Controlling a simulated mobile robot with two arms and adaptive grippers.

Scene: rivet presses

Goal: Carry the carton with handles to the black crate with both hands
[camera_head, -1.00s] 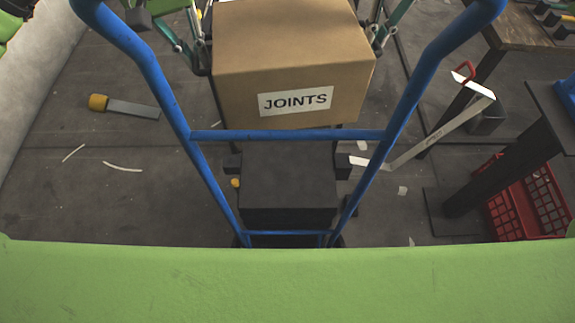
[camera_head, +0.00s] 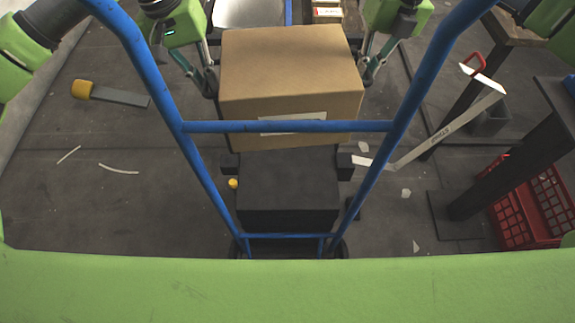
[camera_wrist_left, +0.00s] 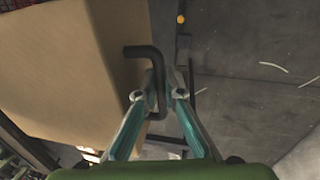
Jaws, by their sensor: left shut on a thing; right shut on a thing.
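The brown carton (camera_head: 290,75) hangs between my two grippers, its white label partly hidden behind a blue bar. My left gripper (camera_head: 209,88) is at its left side. In the left wrist view, that gripper (camera_wrist_left: 166,92) is shut on a dark bent handle (camera_wrist_left: 157,68) on the side of the carton (camera_wrist_left: 75,70). My right gripper (camera_head: 367,78) is shut at the carton's right side; its handle is hard to make out. A black box (camera_head: 288,185) stands below and nearer than the carton; I cannot tell whether it is the black crate.
A blue tube frame (camera_head: 285,127) stands between my head and the carton. A red crate (camera_head: 530,205) is at the right beside a dark table (camera_head: 490,155). A yellow-ended tool (camera_head: 110,94) and white strips lie on the floor at left. A wooden table (camera_head: 500,25) is at upper right.

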